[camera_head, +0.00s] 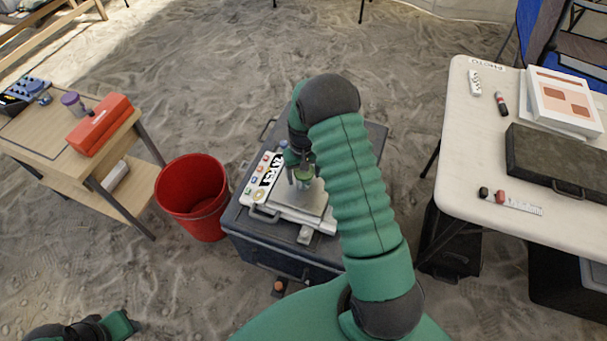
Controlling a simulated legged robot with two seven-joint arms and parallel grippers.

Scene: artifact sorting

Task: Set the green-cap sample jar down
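My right gripper (304,175) reaches down over the dark case in the middle, its fingers on both sides of the green-cap sample jar (304,183). The gripper looks shut on the jar. The jar is upright, small in the picture and partly covered by the fingers. It is over the grey plate of a white scale-like device (312,201); I cannot tell whether its base touches the plate. Part of my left arm shows at the bottom left edge, but its fingers cannot be made out.
The device lies on a dark case (240,222). A red bucket (192,190) stands left of it. A wooden table (40,140) at the left holds a red box (100,124) and a purple-capped jar (73,103). A white table (465,150) at the right holds a black case (560,160).

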